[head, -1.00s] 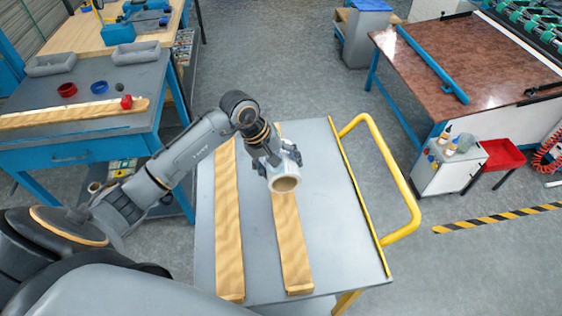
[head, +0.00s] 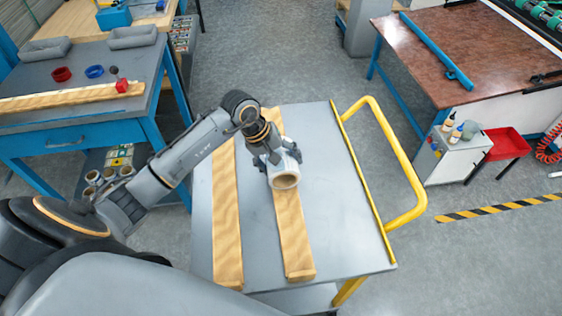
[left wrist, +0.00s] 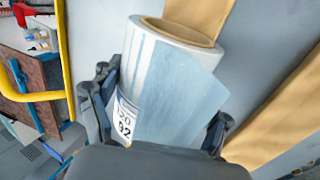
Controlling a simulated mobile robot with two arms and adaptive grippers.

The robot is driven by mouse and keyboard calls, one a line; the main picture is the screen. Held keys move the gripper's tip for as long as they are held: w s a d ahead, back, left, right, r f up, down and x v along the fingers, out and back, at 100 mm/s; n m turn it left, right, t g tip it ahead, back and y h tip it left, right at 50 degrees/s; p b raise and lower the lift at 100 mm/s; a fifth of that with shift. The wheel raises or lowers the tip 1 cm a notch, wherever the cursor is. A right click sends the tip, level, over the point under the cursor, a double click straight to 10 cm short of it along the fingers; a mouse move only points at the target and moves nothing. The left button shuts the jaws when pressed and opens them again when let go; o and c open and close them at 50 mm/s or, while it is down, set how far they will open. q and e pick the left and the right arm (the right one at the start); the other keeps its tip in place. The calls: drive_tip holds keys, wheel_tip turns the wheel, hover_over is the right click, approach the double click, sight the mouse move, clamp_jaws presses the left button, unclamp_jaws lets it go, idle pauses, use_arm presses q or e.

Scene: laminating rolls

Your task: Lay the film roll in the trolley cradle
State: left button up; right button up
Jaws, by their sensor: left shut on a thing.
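My left gripper (head: 279,160) is shut on the film roll (head: 284,180), a pale translucent roll with a brown cardboard core. In the left wrist view the film roll (left wrist: 170,85) lies between the two fingers of the gripper (left wrist: 160,115), with a white label reading partly "92". The trolley (head: 335,190) has a grey top with two parallel wooden rails, a left rail (head: 227,215) and a right rail (head: 294,235), which form the cradle. In the head view the roll overlaps the right rail; whether it touches the rail I cannot tell. My right gripper is not in view.
A yellow handle (head: 405,170) runs along the trolley's right side. A grey workbench (head: 60,115) with red and blue rings stands at the left. A brown-topped table (head: 440,60) and a white cabinet (head: 450,158) stand at the right. The trolley top right of the rails is clear.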

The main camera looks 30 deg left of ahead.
use_arm(q)
drive_tip(key=shift+r, duration=0.1)
drive_tip(key=o, duration=1.4)
drive_tip(key=shift+o, duration=0.2)
drive_tip(key=v, duration=1.2)
